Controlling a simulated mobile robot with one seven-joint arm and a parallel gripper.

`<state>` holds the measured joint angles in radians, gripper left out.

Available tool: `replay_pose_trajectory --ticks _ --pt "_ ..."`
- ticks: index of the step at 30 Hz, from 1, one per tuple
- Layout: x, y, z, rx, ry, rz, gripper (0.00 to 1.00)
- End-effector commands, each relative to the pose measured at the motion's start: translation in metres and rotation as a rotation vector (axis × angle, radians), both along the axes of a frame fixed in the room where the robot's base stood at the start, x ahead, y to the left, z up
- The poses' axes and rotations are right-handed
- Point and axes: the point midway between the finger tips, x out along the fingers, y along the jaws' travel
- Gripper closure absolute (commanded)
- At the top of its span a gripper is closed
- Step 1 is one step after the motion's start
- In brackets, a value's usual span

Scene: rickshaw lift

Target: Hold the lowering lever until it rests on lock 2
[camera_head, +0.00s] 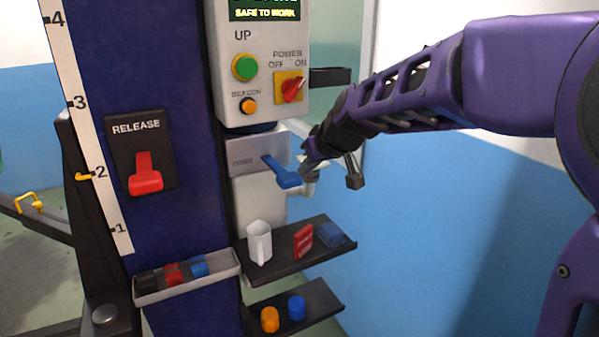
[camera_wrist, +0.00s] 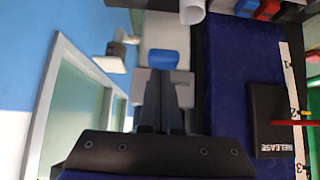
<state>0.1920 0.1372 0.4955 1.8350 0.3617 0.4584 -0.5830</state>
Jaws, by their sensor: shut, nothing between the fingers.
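The blue lowering lever (camera_head: 282,173) sticks out, angled downward to the right, from a grey plate (camera_head: 257,153) under the control box. It also shows in the wrist view (camera_wrist: 162,58), just past my fingertips. My gripper (camera_head: 308,178) is shut and empty at the lever's outer end; whether it touches the lever I cannot tell. My gripper also shows in the wrist view (camera_wrist: 162,88). The yellow pointer (camera_head: 85,177) stands close to the 2 on the white scale (camera_head: 90,130). The lock itself I cannot make out.
The control box (camera_head: 262,90) reads "SAFE TO WORK" and has a red power knob (camera_head: 291,89). A red RELEASE lever (camera_head: 145,174) is on the blue column. The right side is open.

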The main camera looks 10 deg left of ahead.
Motion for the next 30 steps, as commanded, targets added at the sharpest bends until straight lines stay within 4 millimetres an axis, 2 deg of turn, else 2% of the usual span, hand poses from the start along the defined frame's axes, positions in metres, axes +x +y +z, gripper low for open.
replay_pose_trajectory --ticks 6,10,30 --pt "-0.024 -0.017 0.017 -0.001 -0.002 -0.003 1.0" --pt "-0.03 -0.021 0.023 0.001 -0.001 -0.003 1.0" --pt "-0.033 -0.022 0.024 0.001 -0.001 0.0 1.0"
